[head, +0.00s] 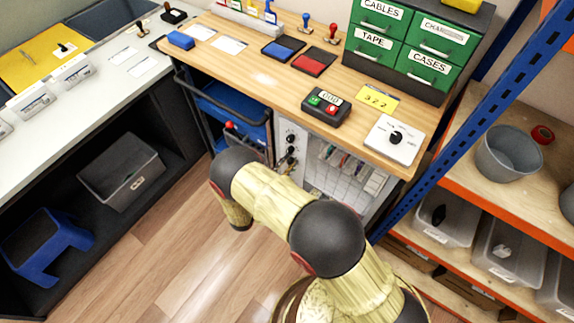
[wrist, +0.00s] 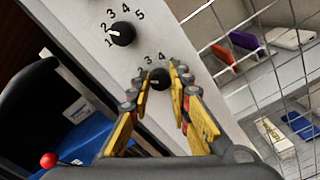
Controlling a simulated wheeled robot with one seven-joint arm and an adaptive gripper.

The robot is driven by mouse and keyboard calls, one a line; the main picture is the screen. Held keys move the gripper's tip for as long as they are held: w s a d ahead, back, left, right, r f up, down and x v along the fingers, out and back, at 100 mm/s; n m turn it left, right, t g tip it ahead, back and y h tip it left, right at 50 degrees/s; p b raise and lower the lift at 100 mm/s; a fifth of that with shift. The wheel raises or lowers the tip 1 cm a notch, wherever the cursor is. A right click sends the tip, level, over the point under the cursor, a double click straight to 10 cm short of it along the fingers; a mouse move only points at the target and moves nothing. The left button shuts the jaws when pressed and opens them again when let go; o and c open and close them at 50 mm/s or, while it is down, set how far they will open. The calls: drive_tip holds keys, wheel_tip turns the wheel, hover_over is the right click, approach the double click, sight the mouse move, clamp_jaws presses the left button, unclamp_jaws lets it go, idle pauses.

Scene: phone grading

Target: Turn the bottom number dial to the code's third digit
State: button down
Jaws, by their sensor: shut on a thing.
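My gripper (wrist: 160,76) is shut on a black round dial on a pale panel in the wrist view, with a fingertip at each side. This looks like the bottom number dial (wrist: 160,80). In the head view, a yellow note (head: 377,98) on the workbench appears to read 322.
The pale dial panel (head: 283,129) is under the wooden workbench (head: 262,77), beside a wire-mesh door (wrist: 232,72) with items behind it. A blue cart (head: 234,103) stands left of the panel. A shelf rack (head: 472,150) stands right. The floor in front is clear.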

drive_tip(key=shift+m, duration=0.6)
drive_tip(key=c, duration=1.6)
unclamp_jaws()
drive_tip(key=v, duration=1.2)
drive_tip(key=shift+f, duration=0.1)
